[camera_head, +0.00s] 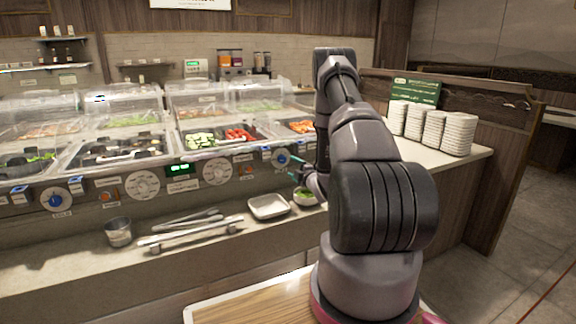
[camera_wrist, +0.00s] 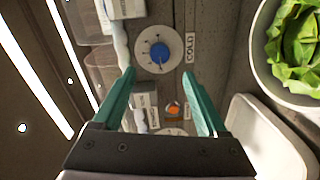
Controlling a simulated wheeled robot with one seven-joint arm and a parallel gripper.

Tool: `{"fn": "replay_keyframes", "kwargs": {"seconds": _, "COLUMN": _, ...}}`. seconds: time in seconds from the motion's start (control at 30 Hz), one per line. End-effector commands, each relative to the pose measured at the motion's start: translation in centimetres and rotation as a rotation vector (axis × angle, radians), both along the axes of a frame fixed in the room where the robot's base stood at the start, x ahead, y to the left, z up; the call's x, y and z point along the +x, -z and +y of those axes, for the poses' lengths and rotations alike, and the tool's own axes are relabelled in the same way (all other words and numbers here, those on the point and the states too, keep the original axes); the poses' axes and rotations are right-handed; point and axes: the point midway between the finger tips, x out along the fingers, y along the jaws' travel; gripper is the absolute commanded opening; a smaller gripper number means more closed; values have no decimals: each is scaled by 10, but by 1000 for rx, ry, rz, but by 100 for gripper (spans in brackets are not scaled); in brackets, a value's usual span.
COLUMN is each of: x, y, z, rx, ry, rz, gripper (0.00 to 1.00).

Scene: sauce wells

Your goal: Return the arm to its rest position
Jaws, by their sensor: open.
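My gripper (camera_wrist: 160,95) shows in the wrist view with its two green fingers spread apart and nothing between them. The wrist view looks at the counter's control panel, with a blue knob (camera_wrist: 160,53) beyond the fingertips. In the head view my arm rises at right of centre and bends forward. The gripper there (camera_head: 292,166) is small and partly hidden by the arm, in front of the panel and above the green-filled bowl (camera_head: 306,198).
A white tray (camera_head: 268,206), tongs on a rack (camera_head: 197,234) and a metal cup (camera_head: 118,232) stand on the front ledge. Covered food wells (camera_head: 110,150) lie behind the panel. Stacked white dishes (camera_head: 458,134) stand at right. Open floor lies far right.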

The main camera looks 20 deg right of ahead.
Motion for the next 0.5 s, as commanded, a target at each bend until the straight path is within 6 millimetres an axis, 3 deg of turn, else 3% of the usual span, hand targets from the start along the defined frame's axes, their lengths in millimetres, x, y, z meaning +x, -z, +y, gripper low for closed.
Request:
{"fn": "replay_keyframes", "kwargs": {"seconds": 0.2, "x": -21, "y": -2, "z": -1, "rx": 0, "ry": 0, "rz": -1, "gripper": 76}}
{"fn": "replay_keyframes", "kwargs": {"seconds": 0.5, "x": -22, "y": -1, "z": -1, "rx": 0, "ry": 0, "rz": -1, "gripper": 76}}
